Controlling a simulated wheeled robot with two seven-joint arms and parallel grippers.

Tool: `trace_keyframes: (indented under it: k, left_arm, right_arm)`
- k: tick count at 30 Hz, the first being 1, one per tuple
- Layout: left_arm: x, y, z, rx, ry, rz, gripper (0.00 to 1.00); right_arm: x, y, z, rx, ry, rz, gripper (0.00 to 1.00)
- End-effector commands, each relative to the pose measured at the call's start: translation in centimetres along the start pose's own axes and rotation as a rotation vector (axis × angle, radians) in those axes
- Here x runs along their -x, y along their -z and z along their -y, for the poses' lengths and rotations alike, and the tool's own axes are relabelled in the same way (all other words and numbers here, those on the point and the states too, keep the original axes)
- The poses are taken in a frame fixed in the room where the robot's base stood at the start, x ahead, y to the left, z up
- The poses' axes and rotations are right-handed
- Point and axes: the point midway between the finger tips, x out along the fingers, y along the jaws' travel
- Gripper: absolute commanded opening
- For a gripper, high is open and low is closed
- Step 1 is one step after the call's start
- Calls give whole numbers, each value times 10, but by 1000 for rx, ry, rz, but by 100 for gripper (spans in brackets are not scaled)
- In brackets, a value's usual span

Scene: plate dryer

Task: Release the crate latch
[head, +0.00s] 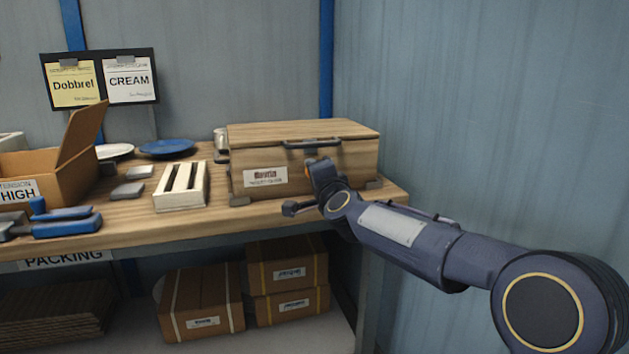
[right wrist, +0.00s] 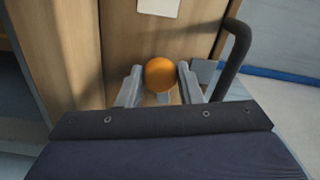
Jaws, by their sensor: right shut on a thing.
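The wooden crate (head: 305,155) stands closed on the right end of the workbench. Its flat lid (head: 290,130) is down, and a dark bar handle (head: 312,143) runs along the upper front. My right gripper (head: 316,172) is at the crate's front, just below the handle. In the right wrist view, an orange ball-shaped knob (right wrist: 160,74) sits between my right gripper's two grey fingers (right wrist: 160,84), which are shut on it. The handle shows there as a dark curved bar (right wrist: 236,58). The latch parts behind the knob are mostly hidden. My left gripper is out of view.
Boxes (head: 200,300) fill the shelf below. A blue-grey wall (head: 480,110) closes off the right side.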

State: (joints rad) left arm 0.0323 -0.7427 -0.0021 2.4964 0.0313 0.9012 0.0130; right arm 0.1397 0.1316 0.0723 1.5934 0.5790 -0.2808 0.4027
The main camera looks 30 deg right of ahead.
Motion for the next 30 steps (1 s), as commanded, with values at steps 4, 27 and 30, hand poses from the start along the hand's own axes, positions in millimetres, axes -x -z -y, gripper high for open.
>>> trace_keyframes:
  k: [4, 27, 30]
  left_arm:
    - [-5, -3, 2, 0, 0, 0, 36]
    - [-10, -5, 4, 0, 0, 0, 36]
    - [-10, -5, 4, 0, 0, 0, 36]
  right_arm:
    - [0, 0, -2, -101, -1, 0, 10]
    - [0, 0, -1, -261, -3, -1, 10]
    - [0, 0, -1, -261, -3, -1, 10]
